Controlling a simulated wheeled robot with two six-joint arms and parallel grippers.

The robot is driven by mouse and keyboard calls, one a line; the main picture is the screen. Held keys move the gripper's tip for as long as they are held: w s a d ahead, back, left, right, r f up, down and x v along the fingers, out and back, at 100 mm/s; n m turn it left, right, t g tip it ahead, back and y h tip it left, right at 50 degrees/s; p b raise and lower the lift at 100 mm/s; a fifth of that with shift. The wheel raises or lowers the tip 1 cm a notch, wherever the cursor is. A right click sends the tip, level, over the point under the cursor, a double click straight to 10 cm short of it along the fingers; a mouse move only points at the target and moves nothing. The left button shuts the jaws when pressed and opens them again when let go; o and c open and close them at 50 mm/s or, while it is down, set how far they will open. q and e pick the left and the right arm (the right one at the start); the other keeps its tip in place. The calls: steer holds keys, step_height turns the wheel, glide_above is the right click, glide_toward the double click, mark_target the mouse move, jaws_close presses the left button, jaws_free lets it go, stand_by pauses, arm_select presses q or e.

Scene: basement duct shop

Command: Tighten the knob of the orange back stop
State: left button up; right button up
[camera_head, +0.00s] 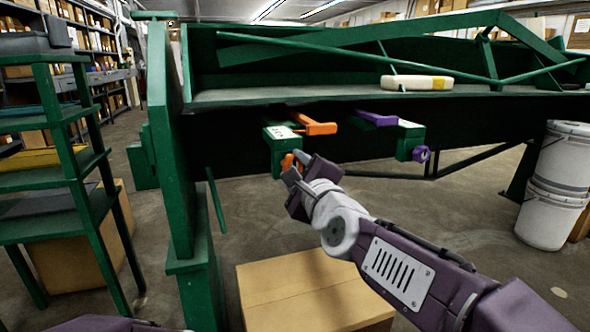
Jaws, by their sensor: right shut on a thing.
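The orange back stop (314,126) sits on a green block (281,139) at the front edge of the green machine (200,212). Its orange knob (287,161) hangs below that block and is partly hidden by my right gripper. My right gripper (293,170) reaches up from the lower right and is shut on the orange knob. My left gripper is out of view; only a bit of my left arm shows at the bottom left edge.
A purple back stop (378,118) with a purple knob (421,154) is to the right. A cardboard box (312,290) stands on the floor below my right arm. White buckets (553,190) are at the right, a green shelf rack (77,178) at the left.

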steer(key=o, duration=1.4)
steer(key=shift+c, duration=0.2)
steer(key=shift+s, duration=0.1)
steer(key=p+v, duration=0.9)
steer(key=p, duration=0.1)
steer(key=shift+d, duration=0.1)
